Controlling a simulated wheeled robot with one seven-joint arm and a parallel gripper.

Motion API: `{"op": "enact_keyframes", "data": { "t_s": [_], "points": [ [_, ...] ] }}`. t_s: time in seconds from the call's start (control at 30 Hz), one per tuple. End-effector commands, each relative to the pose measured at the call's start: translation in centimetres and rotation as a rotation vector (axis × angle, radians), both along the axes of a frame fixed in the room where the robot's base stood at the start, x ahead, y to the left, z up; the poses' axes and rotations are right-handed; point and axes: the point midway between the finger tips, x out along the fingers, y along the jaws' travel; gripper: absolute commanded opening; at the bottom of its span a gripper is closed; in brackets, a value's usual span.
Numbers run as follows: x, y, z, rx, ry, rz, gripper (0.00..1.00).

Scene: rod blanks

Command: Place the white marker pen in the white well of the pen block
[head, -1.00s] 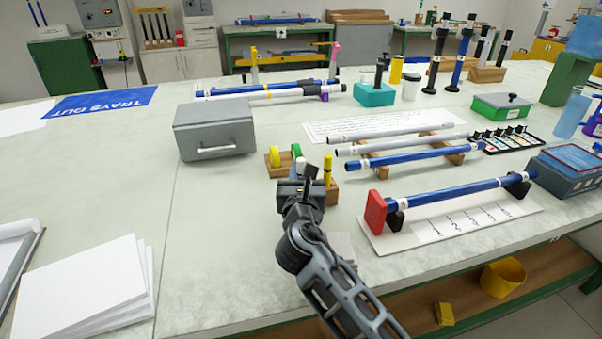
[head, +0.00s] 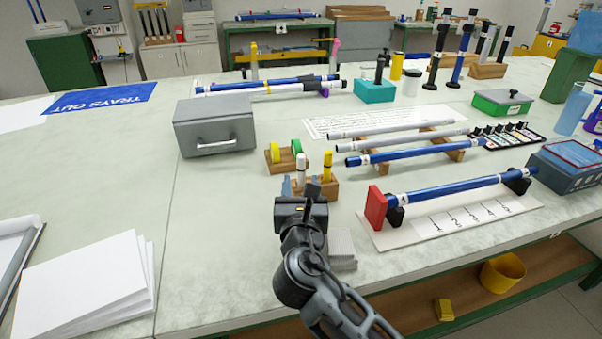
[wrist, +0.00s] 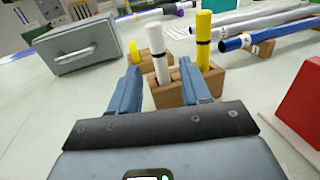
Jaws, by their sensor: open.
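The white marker pen (head: 301,170) stands upright in the left part of the wooden pen block (head: 330,188), with its lower end inside the block. It also shows in the wrist view (wrist: 160,52), with a dark band near its middle. A yellow marker (wrist: 203,40) stands upright in the block to its right. My gripper (wrist: 163,80) is open and empty. Its two blue-grey fingers are on the near side of the pen, spread apart and pointing at the block. The colour of the well around the white pen cannot be made out.
A wooden holder with yellow and green rolls (head: 284,158) stands just behind the block. A grey box (head: 215,128) is behind left. A rod stand with a red end plate (head: 376,207) is at right. A small pale block (head: 341,248) lies beside my arm.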

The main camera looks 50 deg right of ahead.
Motion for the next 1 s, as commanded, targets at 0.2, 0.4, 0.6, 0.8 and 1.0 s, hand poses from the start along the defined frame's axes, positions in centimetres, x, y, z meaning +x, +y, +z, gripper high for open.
{"op": "enact_keyframes", "data": {
  "t_s": [0.2,0.4,0.6,0.8,1.0],
  "points": [
    [-2.6,2.9,-0.1,0.001,0.001,0.001,0.48],
    [-3.6,4.1,0.0,0.001,-0.001,-0.001,0.48],
    [-3.7,4.2,0.0,0.001,-0.001,-0.001,0.48],
    [-3.7,4.2,0.0,0.001,-0.001,-0.001,0.48],
    [-3.7,4.2,0.0,0.001,-0.001,-0.001,0.48]
  ]
}}
